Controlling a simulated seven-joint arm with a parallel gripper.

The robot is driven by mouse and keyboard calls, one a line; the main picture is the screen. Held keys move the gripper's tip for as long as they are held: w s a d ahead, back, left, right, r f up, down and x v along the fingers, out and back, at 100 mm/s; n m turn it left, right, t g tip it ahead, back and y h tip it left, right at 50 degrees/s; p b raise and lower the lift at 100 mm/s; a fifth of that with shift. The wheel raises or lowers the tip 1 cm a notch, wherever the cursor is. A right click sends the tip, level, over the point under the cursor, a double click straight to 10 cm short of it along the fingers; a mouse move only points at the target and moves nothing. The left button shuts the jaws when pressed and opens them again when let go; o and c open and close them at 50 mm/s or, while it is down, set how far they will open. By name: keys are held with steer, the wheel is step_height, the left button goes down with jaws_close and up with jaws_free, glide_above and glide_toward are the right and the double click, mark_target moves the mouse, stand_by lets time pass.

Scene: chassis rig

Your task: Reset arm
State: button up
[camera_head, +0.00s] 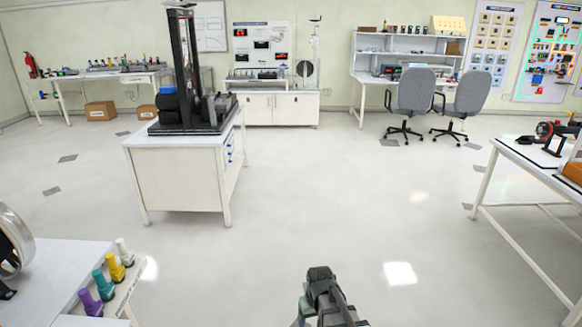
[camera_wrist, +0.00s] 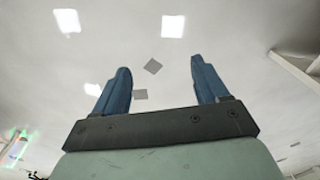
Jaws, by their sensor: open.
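My gripper (camera_wrist: 160,67) shows in the wrist view with its two blue fingers spread wide apart. Nothing is between them. Beyond the fingers is the pale floor (camera_wrist: 225,40) with grey patches and bright light reflections. In the head view a dark grey part of my arm shows at the bottom edge, right of centre. The fingers cannot be made out in that view. No object touches the gripper.
A white cabinet table (camera_head: 180,180) bearing a tall black machine (camera_head: 187,75) stands left of centre. A bench with coloured bottles (camera_head: 117,268) is at lower left. A white table (camera_head: 535,165) is at right. Two grey chairs (camera_head: 415,95) (camera_head: 472,95) stand behind. The middle floor is clear.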

steer(key=s+d+f+m, duration=0.3)
steer(key=s+d, duration=0.4)
steer(key=d, duration=0.3)
steer(key=s+f+g, duration=0.3)
steer(key=s+f, duration=0.7)
steer(key=s, duration=0.5)
steer(key=s+f+g, duration=0.4)
steer(key=s+f, duration=0.6)
steer(key=s, duration=0.4)
steer(key=shift+s+h, duration=0.3)
steer(key=shift+s, duration=0.05)
steer(key=shift+f, duration=0.1)
stand_by(0.5)
